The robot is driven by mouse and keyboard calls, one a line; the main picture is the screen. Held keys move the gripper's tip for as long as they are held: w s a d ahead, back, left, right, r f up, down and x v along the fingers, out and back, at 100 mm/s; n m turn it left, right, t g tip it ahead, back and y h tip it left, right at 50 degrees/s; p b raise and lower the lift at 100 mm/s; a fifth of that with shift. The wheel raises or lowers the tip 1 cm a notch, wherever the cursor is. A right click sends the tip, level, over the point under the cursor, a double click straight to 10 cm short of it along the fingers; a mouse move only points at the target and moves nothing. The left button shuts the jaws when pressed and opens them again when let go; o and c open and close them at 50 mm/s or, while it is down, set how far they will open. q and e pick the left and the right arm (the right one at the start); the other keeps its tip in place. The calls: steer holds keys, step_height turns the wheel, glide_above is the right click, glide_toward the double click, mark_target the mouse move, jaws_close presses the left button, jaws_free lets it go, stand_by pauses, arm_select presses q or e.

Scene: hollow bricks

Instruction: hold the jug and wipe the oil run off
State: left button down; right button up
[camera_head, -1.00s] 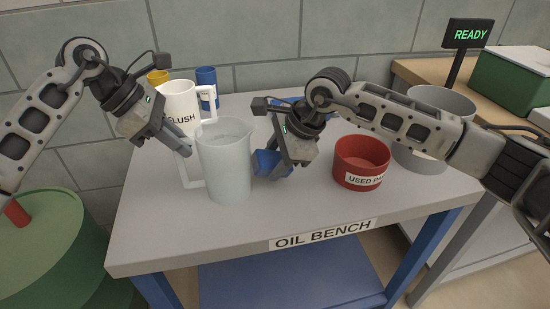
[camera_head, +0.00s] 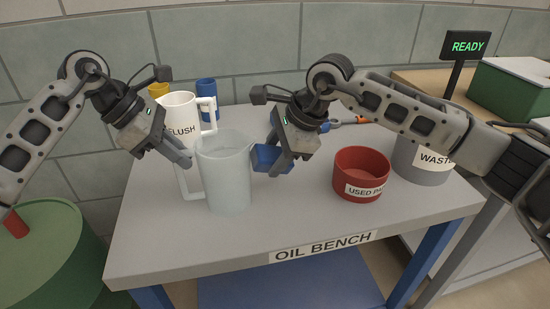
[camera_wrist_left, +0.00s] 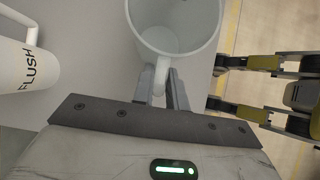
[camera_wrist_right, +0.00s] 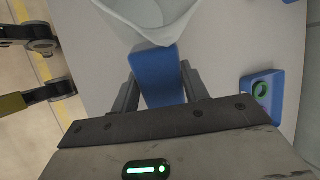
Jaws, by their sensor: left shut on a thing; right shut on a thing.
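The pale translucent jug (camera_head: 226,180) stands upright on the oil bench (camera_head: 150,245). My left gripper (camera_head: 186,160) is shut on its handle (camera_head: 188,188); the left wrist view shows the fingers on either side of the handle (camera_wrist_left: 161,72). My right gripper (camera_head: 275,160) is shut on a blue pad (camera_head: 266,157). The pad is at the jug's right side, just below the spout; in the right wrist view the pad (camera_wrist_right: 157,75) meets the jug's outer wall (camera_wrist_right: 150,18), though firm contact is hard to tell. I cannot make out an oil run.
A red USED PADS bin (camera_head: 361,165) and a grey WASTE bin (camera_head: 420,165) stand right. A blue holder (camera_wrist_right: 262,95) lies beside my right gripper. The bench front is clear.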

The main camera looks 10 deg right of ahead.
steer(key=shift+r, duration=0.85)
steer(key=shift+f, duration=3.25)
steer(key=shift+a+r, duration=0.1)
steer(key=shift+r, duration=3.15)
steer(key=shift+d, duration=0.25)
steer(key=d+r, duration=0.1)
steer(key=d, duration=0.1)
steer(key=d+r, duration=0.2)
